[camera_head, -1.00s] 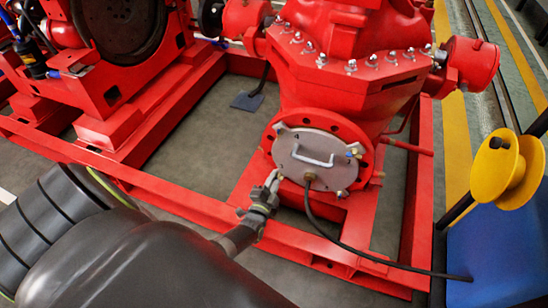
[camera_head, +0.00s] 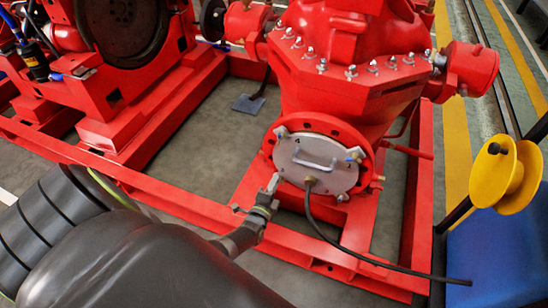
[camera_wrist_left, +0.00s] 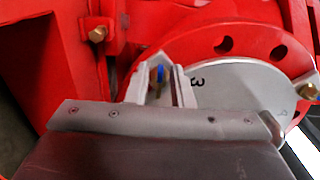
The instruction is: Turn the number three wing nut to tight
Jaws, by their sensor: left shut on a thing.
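The round grey cover plate (camera_head: 316,164) with a handle is on the red pump's flange. My left gripper (camera_head: 273,184) is at the plate's lower left edge. In the left wrist view, the number three wing nut (camera_wrist_left: 161,74), with a blue part and a brass-coloured part, sits between the two pale fingers. The fingers are shut on it and hide much of it. A figure 3 is marked on the plate (camera_wrist_left: 235,88) beside it. How tight the nut is cannot be told. My right gripper is not in view.
Other fasteners sit around the plate, one with blue (camera_head: 355,155). A black cable (camera_head: 322,222) runs from the plate's lower part to the right. The red base frame (camera_head: 300,247) surrounds the pump. A yellow reel (camera_head: 497,174) stands on the right.

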